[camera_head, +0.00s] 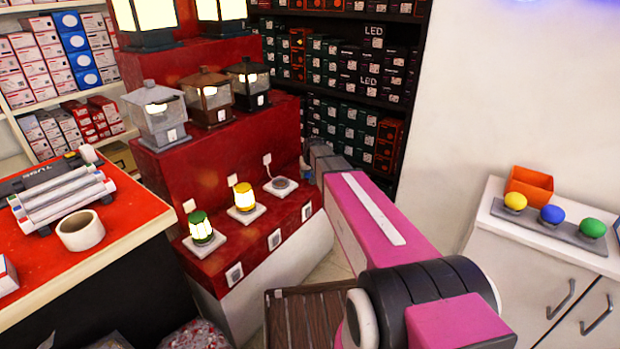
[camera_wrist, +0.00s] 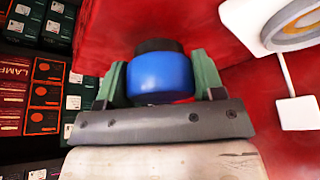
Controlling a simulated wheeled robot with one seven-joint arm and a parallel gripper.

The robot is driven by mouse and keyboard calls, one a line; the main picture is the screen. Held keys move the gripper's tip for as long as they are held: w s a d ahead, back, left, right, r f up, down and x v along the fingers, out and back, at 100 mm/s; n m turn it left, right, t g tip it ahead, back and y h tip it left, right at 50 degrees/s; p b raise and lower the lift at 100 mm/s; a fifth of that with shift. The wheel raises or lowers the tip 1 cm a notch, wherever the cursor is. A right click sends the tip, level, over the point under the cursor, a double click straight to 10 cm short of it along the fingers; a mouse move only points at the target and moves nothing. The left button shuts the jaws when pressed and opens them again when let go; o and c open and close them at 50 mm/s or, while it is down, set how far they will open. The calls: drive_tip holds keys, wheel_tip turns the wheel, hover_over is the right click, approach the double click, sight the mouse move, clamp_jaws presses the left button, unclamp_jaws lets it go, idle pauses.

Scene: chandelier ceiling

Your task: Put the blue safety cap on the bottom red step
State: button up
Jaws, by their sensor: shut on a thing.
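My gripper (camera_wrist: 160,88) is shut on a blue round cap (camera_wrist: 158,76) with a black end, held between two green fingers in the wrist view. The step carries a green lamp (camera_head: 201,227), a yellow lamp (camera_head: 244,197) and a bare round socket (camera_head: 281,184) on white plates. In the wrist view, a white plate with a round socket (camera_wrist: 290,22) is to the right of the cap, apart from it.
Lanterns (camera_head: 208,98) stand on the higher red steps. A red-topped counter (camera_head: 115,225) is at left. At right, a white cabinet (camera_head: 530,258) holds an orange box (camera_head: 530,184) and a grey strip with yellow, blue and green knobs. Boxed shelves (camera_head: 345,85) stand behind.

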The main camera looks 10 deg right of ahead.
wheel_tip(320, 180, up, 2)
drive_tip(key=shift+r, duration=0.1)
drive_tip(key=s+a+r, duration=0.6)
drive_tip(key=a, duration=0.3)
drive_tip(key=w+d+f, duration=0.2)
drive_tip(key=w+d, duration=0.1)
drive_tip(key=w+d+f, duration=0.2)
drive_tip(key=w+d, duration=0.1)
drive_tip(key=w+d+f, duration=0.2)
drive_tip(key=w+d, duration=0.1)
drive_tip(key=shift+w+d+f, duration=0.25)
drive_tip(key=shift+w+d, duration=0.05)
drive_tip(key=shift+d, duration=0.05)
drive_tip(key=shift+f, duration=1.95)
drive_tip(key=shift+f, duration=0.15)
drive_tip(key=o, duration=1)
